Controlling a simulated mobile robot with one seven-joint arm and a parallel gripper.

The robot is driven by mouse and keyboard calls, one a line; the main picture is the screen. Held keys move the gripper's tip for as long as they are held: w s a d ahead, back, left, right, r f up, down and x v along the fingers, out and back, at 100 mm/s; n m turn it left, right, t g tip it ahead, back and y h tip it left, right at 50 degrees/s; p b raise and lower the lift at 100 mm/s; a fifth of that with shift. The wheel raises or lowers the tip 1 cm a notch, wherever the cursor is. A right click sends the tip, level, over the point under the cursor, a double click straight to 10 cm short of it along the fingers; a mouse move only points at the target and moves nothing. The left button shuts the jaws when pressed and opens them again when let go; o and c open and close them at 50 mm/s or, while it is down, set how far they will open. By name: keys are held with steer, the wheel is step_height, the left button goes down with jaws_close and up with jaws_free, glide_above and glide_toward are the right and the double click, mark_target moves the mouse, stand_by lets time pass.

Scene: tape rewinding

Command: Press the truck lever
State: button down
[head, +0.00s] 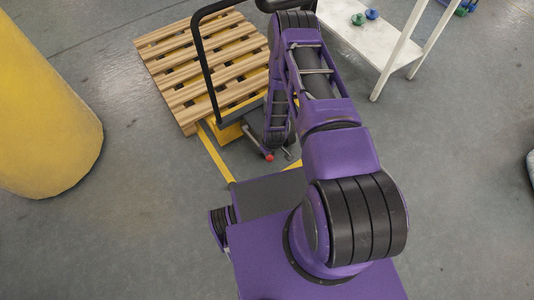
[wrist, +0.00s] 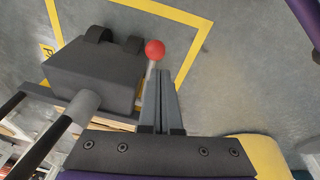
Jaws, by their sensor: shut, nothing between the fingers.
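The truck lever (head: 269,158) is a short rod with a red ball knob, low on the near side of the truck. In the wrist view the red ball (wrist: 155,49) shows just beyond my fingertips, with a bit of its light rod below it. The truck (head: 229,134) has a yellow base and a tall black handle. Its dark grey body (wrist: 95,75) fills the left of the wrist view. My gripper (wrist: 161,74) is shut and empty, its tips close to the knob; I cannot tell whether they touch. In the head view my gripper (head: 288,153) is small, just right of the knob.
A wooden pallet (head: 190,69) lies at the truck. Yellow floor lines (head: 215,155) run nearby. A white table (head: 345,35) with small green and blue objects stands at upper right. A large yellow cylinder (head: 45,110) stands at left.

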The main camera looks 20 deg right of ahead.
steer(key=s+d+r+p, duration=0.1)
steer(key=s+r, duration=0.3)
steer(key=r, duration=0.1)
steer(key=shift+s+d, duration=0.15)
steer(key=shift+s, duration=0.2)
